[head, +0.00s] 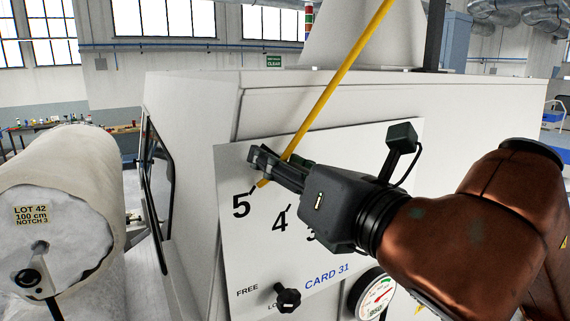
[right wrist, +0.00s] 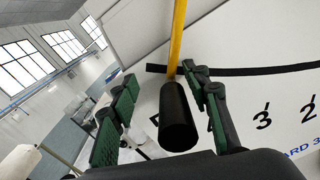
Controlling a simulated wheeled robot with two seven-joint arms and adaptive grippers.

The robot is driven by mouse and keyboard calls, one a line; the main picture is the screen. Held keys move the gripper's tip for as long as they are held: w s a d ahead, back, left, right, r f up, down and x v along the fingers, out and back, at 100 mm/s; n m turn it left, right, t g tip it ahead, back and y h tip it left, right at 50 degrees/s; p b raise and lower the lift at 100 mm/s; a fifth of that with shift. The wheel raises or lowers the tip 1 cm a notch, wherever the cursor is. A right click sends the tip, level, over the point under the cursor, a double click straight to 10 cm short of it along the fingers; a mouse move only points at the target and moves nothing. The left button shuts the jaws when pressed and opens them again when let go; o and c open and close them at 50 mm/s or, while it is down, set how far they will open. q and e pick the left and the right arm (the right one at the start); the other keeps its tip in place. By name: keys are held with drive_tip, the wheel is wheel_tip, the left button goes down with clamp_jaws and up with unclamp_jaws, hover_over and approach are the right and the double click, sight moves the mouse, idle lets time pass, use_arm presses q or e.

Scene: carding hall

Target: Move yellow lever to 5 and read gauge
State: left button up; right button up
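The yellow lever (head: 338,80) slants down across the white panel (head: 240,262), and its lower tip is beside the tick at the 5. My right gripper (head: 262,165) is at the lever's lower end. In the right wrist view the lever's yellow bar (right wrist: 178,38) ends at a black handle (right wrist: 177,120). The handle lies between the green-padded fingers of my right gripper (right wrist: 163,112), which are apart; a clear gap shows on its left side. A round gauge (head: 376,294) is low on the machine, partly hidden by my right arm; its reading is too small to tell. My left gripper is out of view.
A black knob (head: 287,298) sticks out below the numbers, near the words FREE and LO. A large white roll (head: 55,205) labelled LOT 42, 100 cm, NOTCH 3 stands at the left. The machine's white housing (head: 330,98) rises behind the panel.

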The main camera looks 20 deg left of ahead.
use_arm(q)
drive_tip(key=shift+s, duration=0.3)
use_arm(e)
drive_tip(key=shift+f, duration=0.1)
drive_tip(key=shift+s+d, duration=0.15)
drive_tip(key=v, duration=1.2)
